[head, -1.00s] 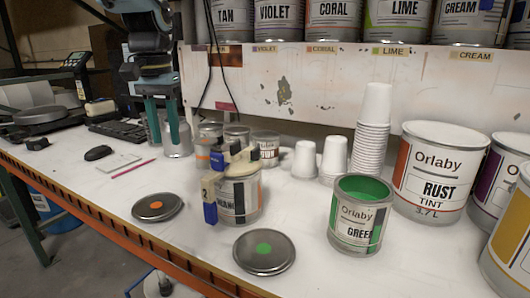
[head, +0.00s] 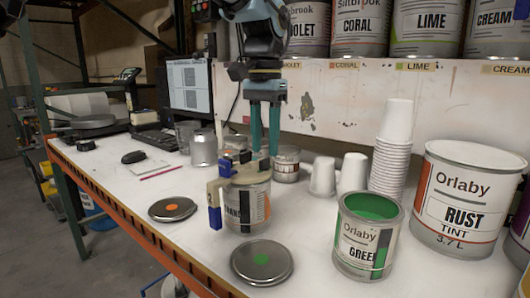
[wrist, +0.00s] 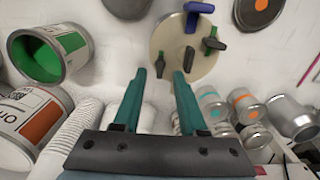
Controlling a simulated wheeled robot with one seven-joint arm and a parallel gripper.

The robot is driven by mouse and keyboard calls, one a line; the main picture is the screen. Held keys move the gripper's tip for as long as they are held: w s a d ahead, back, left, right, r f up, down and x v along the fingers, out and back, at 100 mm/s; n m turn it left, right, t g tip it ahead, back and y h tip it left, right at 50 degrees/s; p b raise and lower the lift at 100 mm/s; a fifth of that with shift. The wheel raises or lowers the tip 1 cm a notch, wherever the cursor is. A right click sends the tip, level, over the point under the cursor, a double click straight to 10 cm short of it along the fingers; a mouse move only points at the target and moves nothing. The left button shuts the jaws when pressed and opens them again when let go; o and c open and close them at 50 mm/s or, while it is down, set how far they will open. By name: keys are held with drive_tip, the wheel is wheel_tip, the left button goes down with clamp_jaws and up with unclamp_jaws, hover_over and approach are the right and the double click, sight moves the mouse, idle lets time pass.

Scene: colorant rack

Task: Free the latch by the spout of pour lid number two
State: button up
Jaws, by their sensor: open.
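The pour lid (head: 232,176) sits on a can with a partly hidden label (head: 247,208); it is beige, with blue and black clamps on top and a blue part (head: 215,217) hanging at its front left. Which one lies by the spout I cannot tell. My gripper (head: 264,152) is open and empty, pointing down just behind the lid; its fingertips (wrist: 160,74) show near the lid's edge.
A green open can (head: 365,235), a rust can (head: 462,200) and stacked white cups (head: 391,150) stand right. Loose lids with green (head: 262,262) and orange (head: 172,208) dots lie in front. Small jars (head: 286,164) stand close behind. The shelf face rises at the back.

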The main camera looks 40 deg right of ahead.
sight(265, 164)
drive_tip(key=shift+f, duration=1.3)
drive_tip(key=shift+c, duration=0.3)
clamp_jaws()
